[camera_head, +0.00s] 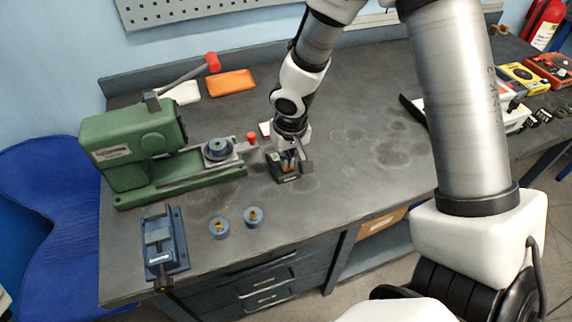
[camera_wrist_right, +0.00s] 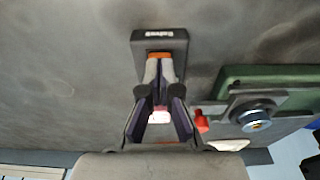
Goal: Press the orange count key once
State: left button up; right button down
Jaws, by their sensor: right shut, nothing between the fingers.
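A small dark counter box (camera_wrist_right: 160,37) with a white label sits on the grey bench; it also shows in the head view (camera_head: 290,179). Its orange key (camera_wrist_right: 159,55) shows as a narrow strip just beyond my right fingertips in the right wrist view. My right gripper (camera_wrist_right: 160,72) is shut and empty, its fingertips together at the orange key. In the head view my right gripper (camera_head: 289,158) points down over the box and hides part of it. I cannot tell whether the fingertips touch the key. My left gripper is not in view.
A green machine (camera_head: 130,145) with a red knob (camera_head: 251,136) stands left of the box. Two blue round pieces (camera_head: 219,227) and a blue vise (camera_head: 158,243) lie in front. An orange tray (camera_head: 231,83) is behind.

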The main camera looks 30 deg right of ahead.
jog(key=shift+f, duration=0.25)
jog(key=shift+r, duration=0.15)
notch_tip(320, 180, up, 6)
jog(key=p, duration=0.4)
jog(key=shift+p, duration=0.35)
dwell(0.3)
